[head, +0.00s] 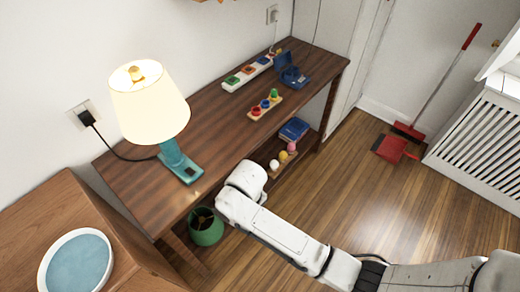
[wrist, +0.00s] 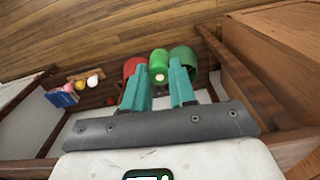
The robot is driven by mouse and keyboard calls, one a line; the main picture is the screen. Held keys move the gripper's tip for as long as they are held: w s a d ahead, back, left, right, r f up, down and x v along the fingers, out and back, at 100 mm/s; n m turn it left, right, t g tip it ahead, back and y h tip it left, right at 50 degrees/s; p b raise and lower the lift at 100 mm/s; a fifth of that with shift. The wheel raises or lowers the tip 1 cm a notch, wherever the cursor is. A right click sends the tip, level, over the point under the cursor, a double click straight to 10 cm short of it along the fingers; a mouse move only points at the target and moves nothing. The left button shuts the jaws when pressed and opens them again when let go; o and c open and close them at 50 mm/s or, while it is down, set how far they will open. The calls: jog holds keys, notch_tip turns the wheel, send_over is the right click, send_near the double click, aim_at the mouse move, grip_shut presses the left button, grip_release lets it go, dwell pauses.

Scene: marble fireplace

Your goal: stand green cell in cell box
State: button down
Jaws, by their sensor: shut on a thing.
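In the wrist view the teal fingers of my gripper (wrist: 161,85) are closed on the green cell (wrist: 160,58), a green cylinder with a pale spot at its near end. A red rounded thing (wrist: 132,67) lies left of the cell, and a green container (wrist: 186,57) is right behind it. In the head view my gripper and the cell are hidden behind my arm, below the tabletop. I cannot tell for sure which thing is the cell box; an open blue box (head: 290,74) stands at the far end of the table.
The table (head: 220,115) carries a lit lamp (head: 150,104), a white strip with coloured squares (head: 247,72) and a wooden board with coloured pegs (head: 265,106). A green bin (head: 206,227) stands below. The lower shelf holds a blue thing (head: 294,129) and several balls.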

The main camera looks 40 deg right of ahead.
jog(key=a+f, duration=0.2)
jog(key=a, duration=0.1)
jog(key=shift+s+a+f, duration=0.1)
jog(key=shift+s+f, duration=0.15)
jog(key=shift+s, duration=0.15)
jog(key=shift+w, duration=0.1)
